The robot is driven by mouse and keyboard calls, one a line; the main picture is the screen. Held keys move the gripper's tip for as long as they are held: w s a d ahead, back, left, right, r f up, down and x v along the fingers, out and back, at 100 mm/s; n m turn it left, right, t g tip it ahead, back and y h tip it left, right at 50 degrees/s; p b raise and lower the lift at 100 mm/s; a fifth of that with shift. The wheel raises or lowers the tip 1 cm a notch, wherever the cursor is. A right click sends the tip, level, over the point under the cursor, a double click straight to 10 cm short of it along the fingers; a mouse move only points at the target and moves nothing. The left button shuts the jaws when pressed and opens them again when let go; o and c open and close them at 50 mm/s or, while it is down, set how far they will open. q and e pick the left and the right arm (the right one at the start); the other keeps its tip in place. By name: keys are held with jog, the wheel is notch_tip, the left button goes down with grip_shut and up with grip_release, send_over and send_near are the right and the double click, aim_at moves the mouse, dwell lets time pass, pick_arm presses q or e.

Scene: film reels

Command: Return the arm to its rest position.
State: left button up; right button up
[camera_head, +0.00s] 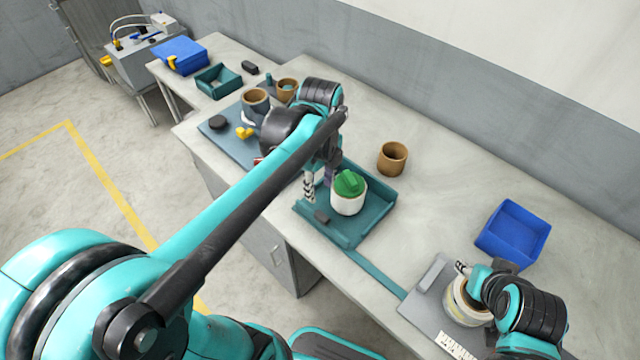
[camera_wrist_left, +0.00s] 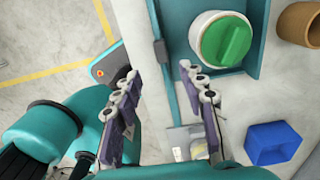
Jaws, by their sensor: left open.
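My left arm reaches across the head view from the lower left. Its gripper (camera_head: 318,182) is over the left side of a teal tray (camera_head: 378,215), beside a white round container with a green top (camera_head: 348,200). In the left wrist view the left gripper (camera_wrist_left: 160,78) has its fingers spread with nothing between them. The white container (camera_wrist_left: 204,40) is apart from the fingers, above them in that picture. My right gripper (camera_head: 472,275) is at the lower right, at a pale round container (camera_head: 462,308) on a grey plate (camera_head: 421,306). Its fingers are mostly hidden.
A brown pot (camera_head: 393,158) stands behind the teal tray. A blue bin (camera_head: 513,235) is at the right. A grey-blue board (camera_head: 218,142) with pots and small parts lies beyond my left gripper. Another blue bin (camera_head: 180,55) is farther left. The bench between the brown pot and right-hand bin is clear.

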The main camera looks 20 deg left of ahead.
dwell(0.5)
pick_arm(q)
jog(key=s+n+t, duration=0.3)
jog(key=n, duration=0.8)
jog(key=s+d+f+n+t, duration=0.1)
jog(key=s+n+t, duration=0.2)
jog(key=n, duration=0.8)
jog(key=shift+s+d+f+t, duration=0.2)
jog(key=shift+s+t, duration=0.05)
jog(key=shift+t, duration=0.35)
